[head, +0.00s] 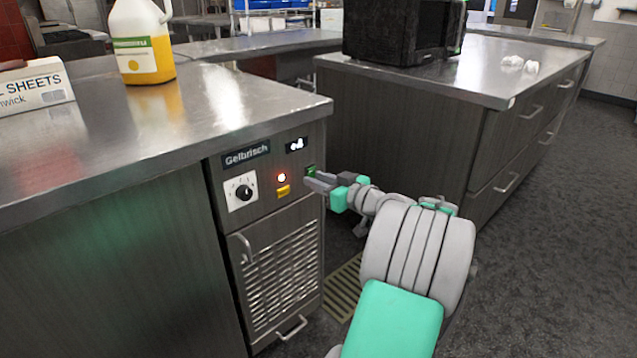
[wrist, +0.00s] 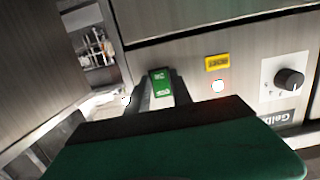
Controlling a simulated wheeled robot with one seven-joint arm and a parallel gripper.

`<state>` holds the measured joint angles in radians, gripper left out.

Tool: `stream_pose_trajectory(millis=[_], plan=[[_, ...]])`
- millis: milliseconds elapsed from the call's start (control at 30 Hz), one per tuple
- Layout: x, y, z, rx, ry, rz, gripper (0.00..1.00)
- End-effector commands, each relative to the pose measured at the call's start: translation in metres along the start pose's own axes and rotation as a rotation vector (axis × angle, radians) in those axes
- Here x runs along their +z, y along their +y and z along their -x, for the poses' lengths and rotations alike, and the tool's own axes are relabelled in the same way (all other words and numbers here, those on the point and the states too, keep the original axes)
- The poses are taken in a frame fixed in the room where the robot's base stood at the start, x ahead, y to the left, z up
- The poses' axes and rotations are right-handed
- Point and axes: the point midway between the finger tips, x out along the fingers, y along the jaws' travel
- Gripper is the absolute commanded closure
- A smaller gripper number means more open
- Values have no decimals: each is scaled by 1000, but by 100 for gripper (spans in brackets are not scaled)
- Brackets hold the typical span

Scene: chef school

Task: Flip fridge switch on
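The green fridge switch (head: 311,170) is on the right side of the fridge control panel (head: 262,172), under the small display. In the wrist view, which is upside down, the green switch (wrist: 160,84) shows between my two dark fingers. My gripper (head: 318,183) is at the panel's right edge, its fingertips close to the switch. The fingers are apart, one on each side of the switch in the wrist view. I cannot tell whether they touch it.
A black dial (head: 243,192) is on the panel's left. The steel counter (head: 215,110) overhangs the panel and holds a yellow-filled jug (head: 142,45) and a white box (head: 36,88). A second counter (head: 480,65) with a black microwave (head: 400,30) stands right. Dark floor (head: 560,220) is clear at right.

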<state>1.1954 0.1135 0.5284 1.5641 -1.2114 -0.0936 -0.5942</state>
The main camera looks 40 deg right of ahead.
Motion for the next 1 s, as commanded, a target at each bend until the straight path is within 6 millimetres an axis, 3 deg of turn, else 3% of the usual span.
stream_pose_trajectory(millis=[200,467,567,800,1000], plan=[[0,0,0,0,0,0,55],[-1,0,1,0,0,0,55],[-2,1,12,1,-1,1,55],[-3,1,61,4,0,-1,55],[0,0,78,1,-1,0,55]])
